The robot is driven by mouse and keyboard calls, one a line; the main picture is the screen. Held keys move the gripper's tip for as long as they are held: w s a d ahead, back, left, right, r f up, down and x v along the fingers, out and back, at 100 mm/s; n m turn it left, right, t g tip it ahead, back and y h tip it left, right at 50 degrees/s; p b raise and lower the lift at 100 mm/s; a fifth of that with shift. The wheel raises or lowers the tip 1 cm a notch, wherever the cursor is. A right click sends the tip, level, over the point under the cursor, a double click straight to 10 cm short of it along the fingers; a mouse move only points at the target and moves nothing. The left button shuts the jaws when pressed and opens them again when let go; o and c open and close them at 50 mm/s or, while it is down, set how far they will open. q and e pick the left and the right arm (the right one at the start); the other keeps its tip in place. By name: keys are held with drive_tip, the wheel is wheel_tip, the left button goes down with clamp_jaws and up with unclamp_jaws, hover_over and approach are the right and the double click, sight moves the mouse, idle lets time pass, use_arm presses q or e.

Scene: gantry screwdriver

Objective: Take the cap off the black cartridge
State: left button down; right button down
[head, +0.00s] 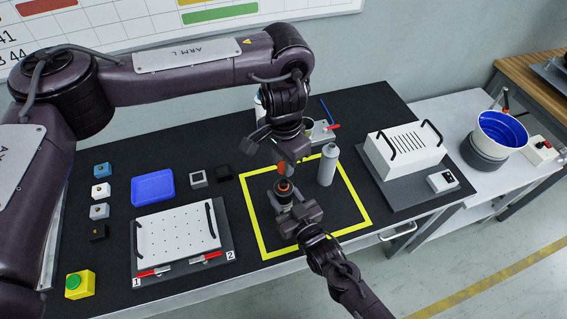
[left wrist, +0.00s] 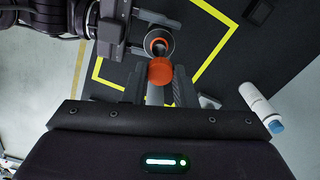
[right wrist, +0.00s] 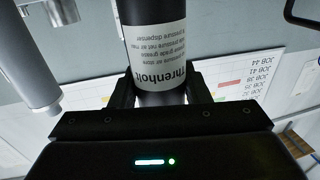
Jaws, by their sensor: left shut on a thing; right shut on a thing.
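The black cartridge (head: 284,197) stands upright inside the yellow square, with an orange ring at its top. My right gripper (head: 290,212) is shut around its body. In the right wrist view the cartridge (right wrist: 157,40) shows a white printed label between the fingers. The orange cap (head: 283,168) is in my left gripper (head: 287,160), above the cartridge's top. In the left wrist view the cap (left wrist: 160,72) sits between the shut fingers, and the cartridge's open-looking top (left wrist: 157,44) shows beyond it. The cap appears apart from the cartridge.
A grey cartridge (head: 328,165) stands right of the black one, close to both grippers. A blue tray (head: 153,187) and a white perforated plate (head: 178,240) lie left. A white box with handles (head: 404,152) stands right. The yellow-outlined area (head: 357,206) has bare room at its right.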

drive_tip(key=c, duration=0.7)
unclamp_jaws()
drive_tip(key=shift+s, duration=0.1)
